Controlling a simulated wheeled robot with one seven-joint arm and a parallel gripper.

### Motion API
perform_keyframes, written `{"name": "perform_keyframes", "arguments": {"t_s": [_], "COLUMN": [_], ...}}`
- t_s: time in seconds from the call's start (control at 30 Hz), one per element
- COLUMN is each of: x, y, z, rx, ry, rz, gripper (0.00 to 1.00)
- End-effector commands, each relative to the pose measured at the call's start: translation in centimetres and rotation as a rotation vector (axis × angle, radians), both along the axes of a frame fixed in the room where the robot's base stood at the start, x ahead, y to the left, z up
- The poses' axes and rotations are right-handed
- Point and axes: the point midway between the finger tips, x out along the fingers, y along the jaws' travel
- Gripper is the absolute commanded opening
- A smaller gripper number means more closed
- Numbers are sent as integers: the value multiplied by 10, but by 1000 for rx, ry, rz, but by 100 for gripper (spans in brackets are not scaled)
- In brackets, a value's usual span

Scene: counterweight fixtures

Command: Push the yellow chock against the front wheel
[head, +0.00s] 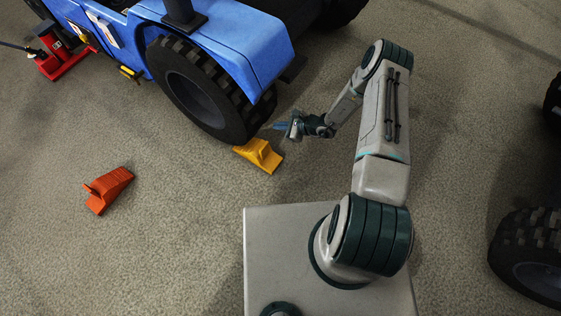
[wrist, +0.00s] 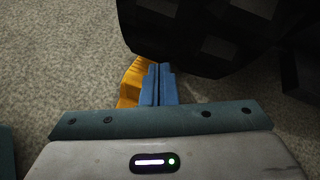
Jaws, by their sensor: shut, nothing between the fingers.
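The yellow chock (head: 261,156) lies on the floor close by the bottom of the blue tractor's front wheel (head: 205,92). I cannot tell whether it touches the tyre. My gripper (head: 280,127) is just right of the chock in the head view, beside the tyre, with its blue fingers pointing left. In the wrist view my gripper (wrist: 158,72) has its fingers together with nothing between them. There the chock (wrist: 130,82) shows just left of the fingers, partly hidden by them and the gripper body. The tyre (wrist: 205,30) rises ahead and to the right.
An orange chock (head: 108,189) lies on the floor at the left. A red jack (head: 60,52) stands by the blue tractor (head: 228,42) at the upper left. Another dark wheel (head: 530,255) is at the right edge. Bare floor lies left of my base.

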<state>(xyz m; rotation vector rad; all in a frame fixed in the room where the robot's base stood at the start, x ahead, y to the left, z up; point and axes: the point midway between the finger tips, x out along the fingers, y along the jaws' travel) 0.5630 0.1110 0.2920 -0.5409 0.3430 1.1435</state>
Motion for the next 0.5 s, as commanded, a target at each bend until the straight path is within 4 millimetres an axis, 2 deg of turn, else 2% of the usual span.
{"name": "perform_keyframes", "arguments": {"t_s": [0.03,0.1,0.2,0.33,0.5], "x": [-8,-17,-29,-43,-51], "y": [0,0,-1,-1,0], "z": [-38,-74,-116,-151,-170], "rx": [17,34,50,63,69], "ry": [40,87,144,196,226], "rz": [-55,-129,-219,-300,-344], "gripper": [0,0,0,0,0]}}
